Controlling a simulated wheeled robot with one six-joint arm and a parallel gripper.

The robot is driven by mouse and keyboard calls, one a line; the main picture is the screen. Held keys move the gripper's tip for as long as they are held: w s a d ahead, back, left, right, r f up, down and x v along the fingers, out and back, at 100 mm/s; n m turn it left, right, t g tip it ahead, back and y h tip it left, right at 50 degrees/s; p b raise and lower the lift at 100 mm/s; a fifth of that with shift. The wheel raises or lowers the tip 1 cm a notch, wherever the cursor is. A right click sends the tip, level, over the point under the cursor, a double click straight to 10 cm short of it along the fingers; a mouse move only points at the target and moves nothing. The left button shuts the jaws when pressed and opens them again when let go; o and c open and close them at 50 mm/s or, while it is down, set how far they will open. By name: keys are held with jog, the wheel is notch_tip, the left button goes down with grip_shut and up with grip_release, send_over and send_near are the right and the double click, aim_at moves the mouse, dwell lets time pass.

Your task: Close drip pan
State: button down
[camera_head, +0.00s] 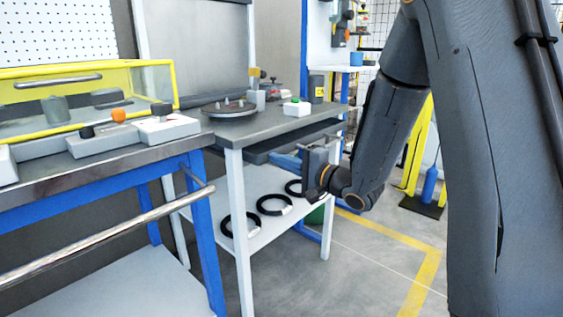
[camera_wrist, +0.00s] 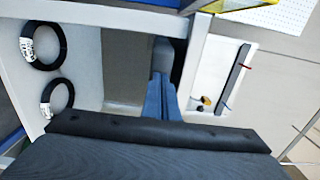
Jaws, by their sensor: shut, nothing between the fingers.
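The drip pan (camera_head: 258,156) looks to be the dark flat tray just below the top of the grey work table, in the head view. Its front edge shows; how far it sticks out is hard to tell. My gripper (camera_head: 273,159) is low at the table's right front, its blue fingers pointing left toward the pan's edge. The wrist view shows the fingers (camera_wrist: 161,76) shut together and empty. A dark grey strip lies beyond the tips there, perhaps the pan; I cannot tell whether they touch it.
Black coils (camera_head: 274,205) lie on the white lower shelf (camera_head: 262,182). The table top (camera_head: 260,125) carries a round turntable (camera_head: 229,109) and a small white box (camera_head: 297,108). A blue-legged bench with a yellow-framed cover (camera_head: 150,85) stands left.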

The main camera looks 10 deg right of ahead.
jog(key=p+x, duration=0.2)
jog(key=x, duration=0.7)
jog(key=shift+w+a+r, duration=0.1)
jog(key=shift+a+r, duration=0.05)
jog(key=shift+p, duration=0.3)
